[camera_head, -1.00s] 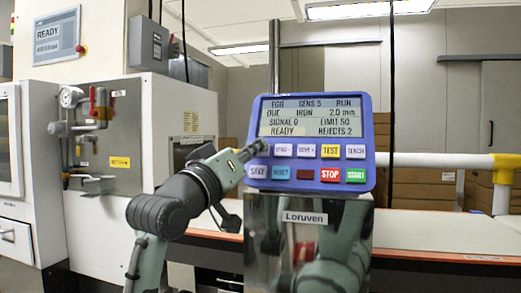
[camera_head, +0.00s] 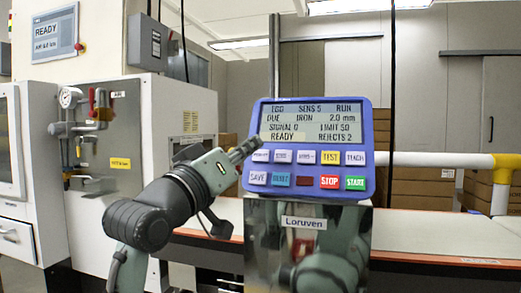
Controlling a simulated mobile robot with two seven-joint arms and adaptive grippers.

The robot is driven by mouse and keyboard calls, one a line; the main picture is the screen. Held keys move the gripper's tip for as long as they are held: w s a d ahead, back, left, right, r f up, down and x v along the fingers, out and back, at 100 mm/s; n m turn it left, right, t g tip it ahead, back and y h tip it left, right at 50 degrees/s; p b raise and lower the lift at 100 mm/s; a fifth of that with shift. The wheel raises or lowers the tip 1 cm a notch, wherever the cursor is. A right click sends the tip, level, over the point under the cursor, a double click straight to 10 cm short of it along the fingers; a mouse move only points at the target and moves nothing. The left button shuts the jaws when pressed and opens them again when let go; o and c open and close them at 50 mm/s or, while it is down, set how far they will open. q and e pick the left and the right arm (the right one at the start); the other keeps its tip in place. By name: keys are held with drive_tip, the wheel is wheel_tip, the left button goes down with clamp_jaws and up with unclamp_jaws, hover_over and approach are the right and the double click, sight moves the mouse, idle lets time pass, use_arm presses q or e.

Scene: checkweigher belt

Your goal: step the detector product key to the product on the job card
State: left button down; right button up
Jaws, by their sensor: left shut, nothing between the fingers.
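The blue detector panel (camera_head: 367,130) stands in the middle on a shiny post. Its screen (camera_head: 311,122) seems to read EGG, SENS 5, RUN, IRON 2.0 mm, READY and REJECTS 2. The product key (camera_head: 260,156), a pale key with small, blurred lettering, is at the left end of the upper row and shows uncovered. My left gripper (camera_head: 250,145) is shut and empty, its tips just above and left of that key, over the screen's lower left corner. A gap to the panel is hard to judge. I cannot make out a job card. My right gripper is not in view.
Other keys sit close by: SAVE (camera_head: 258,177) below, two pale keys beside, then TEST (camera_head: 331,158), STOP (camera_head: 330,182) and START (camera_head: 355,183). The belt (camera_head: 440,232) runs behind the post. A white cabinet with a gauge (camera_head: 70,98) stands left.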

use_arm(q)
drive_tip(key=shift+s+a+r+p, duration=0.2)
drive_tip(key=shift+s+r+p, duration=0.15)
drive_tip(key=shift+s, duration=0.25)
drive_tip(key=shift+s+a+r+p, duration=0.2)
drive_tip(key=shift+s+r+p, duration=0.1)
drive_tip(key=shift+s, duration=0.25)
drive_tip(key=shift+s+a+r+p, duration=0.3)
drive_tip(key=shift+s+r+p, duration=0.2)
drive_tip(key=shift+s, duration=0.35)
drive_tip(key=shift+s+a+r+p, duration=0.3)
drive_tip(key=shift+s+p, duration=0.25)
drive_tip(key=shift+s, duration=0.3)
drive_tip(key=shift+s+a+r+p, duration=0.25)
drive_tip(key=shift+s+r+p, duration=0.25)
drive_tip(key=shift+s, duration=0.35)
